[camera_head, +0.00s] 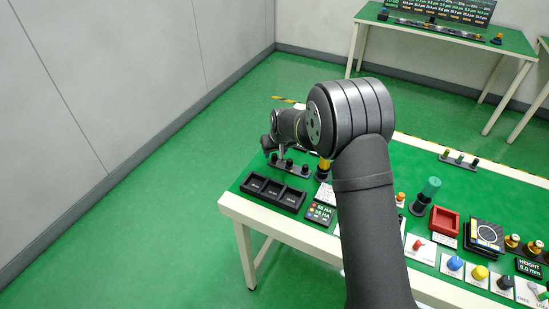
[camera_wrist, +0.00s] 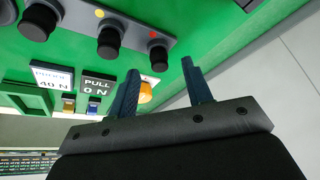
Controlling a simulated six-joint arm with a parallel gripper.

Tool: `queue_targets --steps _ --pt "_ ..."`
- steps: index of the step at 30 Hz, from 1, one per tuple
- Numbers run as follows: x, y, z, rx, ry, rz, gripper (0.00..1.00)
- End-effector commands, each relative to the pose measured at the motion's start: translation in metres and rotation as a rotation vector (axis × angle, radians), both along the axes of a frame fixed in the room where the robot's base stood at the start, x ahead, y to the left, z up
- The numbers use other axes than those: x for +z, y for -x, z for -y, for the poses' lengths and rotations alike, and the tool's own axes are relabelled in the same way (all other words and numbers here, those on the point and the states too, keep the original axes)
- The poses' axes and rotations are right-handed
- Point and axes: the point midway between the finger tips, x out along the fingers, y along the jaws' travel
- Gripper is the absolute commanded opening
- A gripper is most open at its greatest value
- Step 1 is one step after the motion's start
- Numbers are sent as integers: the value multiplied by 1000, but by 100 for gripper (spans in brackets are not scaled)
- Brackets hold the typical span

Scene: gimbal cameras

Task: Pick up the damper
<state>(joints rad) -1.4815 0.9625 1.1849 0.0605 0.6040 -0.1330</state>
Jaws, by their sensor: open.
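In the wrist view my gripper (camera_wrist: 160,80) is open, with two dark blue fingers apart and nothing held between them. A grey rack (camera_wrist: 125,22) with several black, ribbed cylinders lies just beyond the fingertips. The cylinder by the red dot (camera_wrist: 158,58) is nearest the gap between the fingers; another stands by the yellow dot (camera_wrist: 108,42). These may be the dampers, but no label confirms it. In the head view the rack (camera_head: 290,166) stands at the table's far left, below my gripper, which is mostly hidden by my arm.
An orange part (camera_wrist: 146,92) shows behind the left finger. "PULL 0 N" (camera_wrist: 98,86) and "40 N" (camera_wrist: 52,76) signs lie nearby. A black three-compartment tray (camera_head: 273,192) sits at the table's left front. A red tray (camera_head: 445,221) and a teal-topped cylinder (camera_head: 431,187) stand further right.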

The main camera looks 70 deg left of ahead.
Motion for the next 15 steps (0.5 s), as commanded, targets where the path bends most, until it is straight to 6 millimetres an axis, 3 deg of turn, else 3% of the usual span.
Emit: queue_targets --steps 6,13,15 --pt "-17 0 -7 0 0 1 46" --pt "-17 0 -7 0 0 1 46" --pt "-17 0 -7 -1 0 1 32"
